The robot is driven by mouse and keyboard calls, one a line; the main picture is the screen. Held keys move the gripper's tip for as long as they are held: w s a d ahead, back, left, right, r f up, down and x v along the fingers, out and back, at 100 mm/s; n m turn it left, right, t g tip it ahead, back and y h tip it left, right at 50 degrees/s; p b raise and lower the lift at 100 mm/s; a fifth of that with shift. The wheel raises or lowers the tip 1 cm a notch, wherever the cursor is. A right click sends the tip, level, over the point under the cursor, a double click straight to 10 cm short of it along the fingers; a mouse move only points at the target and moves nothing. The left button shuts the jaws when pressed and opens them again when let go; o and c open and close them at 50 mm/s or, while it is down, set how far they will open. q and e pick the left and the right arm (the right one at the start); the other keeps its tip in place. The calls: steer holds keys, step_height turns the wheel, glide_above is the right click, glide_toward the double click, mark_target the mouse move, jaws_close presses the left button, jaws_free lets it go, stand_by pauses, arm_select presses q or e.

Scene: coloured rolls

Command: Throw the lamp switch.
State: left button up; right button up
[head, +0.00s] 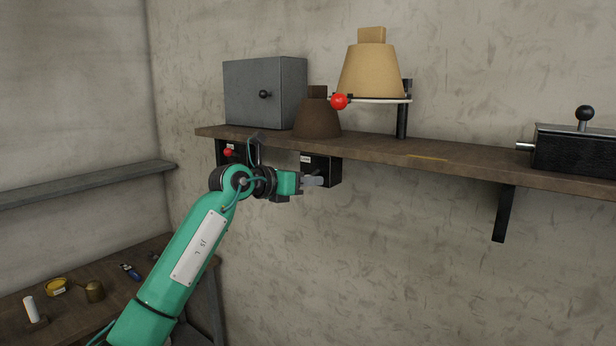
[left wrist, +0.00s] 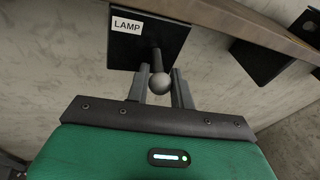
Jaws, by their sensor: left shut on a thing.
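The lamp switch is a black box labelled LAMP (left wrist: 148,42), fixed under the wooden shelf. It also shows in the head view as a dark box (head: 329,168) under the shelf. From it sticks a dark lever with a grey ball knob (left wrist: 160,83). My left gripper (head: 314,181) is in front of the box, its fingers on either side of the lever near the knob; in the left wrist view the gripper (left wrist: 160,92) is shut on the lever. In the head view the gripper hides most of the lever. My right gripper is not in view.
A second black box with a red knob (head: 228,152) hangs under the shelf (head: 420,159), left of the lamp box. A bracket (head: 503,212) is at right.

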arm_select(q)
step_height(320, 180, up, 2)
steer(key=g+y+p, duration=0.2)
steer(key=p, duration=0.1)
steer(key=shift+a+r+n, duration=0.1)
steer(key=shift+r+n, duration=0.1)
steer(key=shift+n, duration=0.1)
steer(key=r+g+y+p, duration=0.1)
steer(key=g+y+p, duration=0.1)
steer(key=p, duration=0.1)
steer(key=shift+n, duration=0.3)
steer(key=shift+w+r+g+y+p, duration=0.15)
steer(key=shift+g+y+p, duration=0.55)
steer(key=shift+p, duration=0.6)
steer(key=shift+d, duration=0.2)
steer(key=o, duration=0.9)
steer(key=shift+f, duration=0.2)
steer(key=shift+a+r+b, duration=0.25)
steer(key=shift+a+b, duration=0.05)
steer(key=shift+b, duration=0.15)
steer(key=b+v, duration=0.6)
steer(key=v, duration=0.7)
steer(key=shift+r, duration=0.1)
